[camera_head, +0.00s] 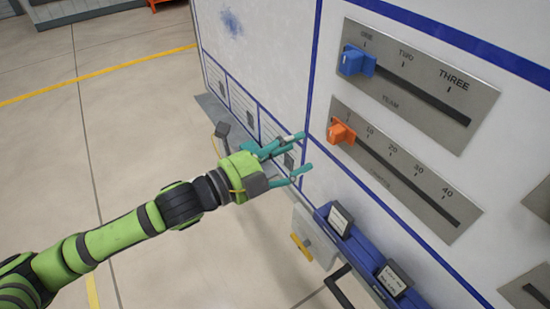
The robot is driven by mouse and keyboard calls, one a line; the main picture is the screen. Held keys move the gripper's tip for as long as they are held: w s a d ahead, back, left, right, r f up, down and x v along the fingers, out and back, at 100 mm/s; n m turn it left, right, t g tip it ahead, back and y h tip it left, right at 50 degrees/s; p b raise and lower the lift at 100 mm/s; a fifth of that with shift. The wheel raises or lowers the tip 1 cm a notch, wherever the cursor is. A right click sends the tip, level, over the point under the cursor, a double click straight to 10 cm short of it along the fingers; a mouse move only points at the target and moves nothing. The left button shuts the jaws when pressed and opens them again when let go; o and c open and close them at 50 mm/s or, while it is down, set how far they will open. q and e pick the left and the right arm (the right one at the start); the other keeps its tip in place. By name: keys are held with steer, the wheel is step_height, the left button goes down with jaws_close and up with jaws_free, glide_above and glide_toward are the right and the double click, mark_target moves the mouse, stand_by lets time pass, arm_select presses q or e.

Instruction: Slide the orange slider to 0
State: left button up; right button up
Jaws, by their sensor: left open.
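The orange slider (341,133) sits at the left end of its slot on the lower metal plate (437,226). The marks 10, 20, 30 and 40 run to the right along the slot. The mark by the slider is partly hidden behind it. My left gripper (304,152) is open, with teal fingers pointing right toward the panel. Its fingertips are just left of and below the orange slider, and nothing shows between them. They look apart from the slider, but the exact gap in depth is hard to tell. My right gripper is not in view.
A blue slider (354,61) stands at ONE on the upper plate (427,84). Below the panel are a blue ledge (362,248) with small labelled blocks, a grey box with a yellow handle (301,247) and a black handle (342,286). Open floor lies left.

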arm_select(q)
steer(key=shift+v, duration=2.05)
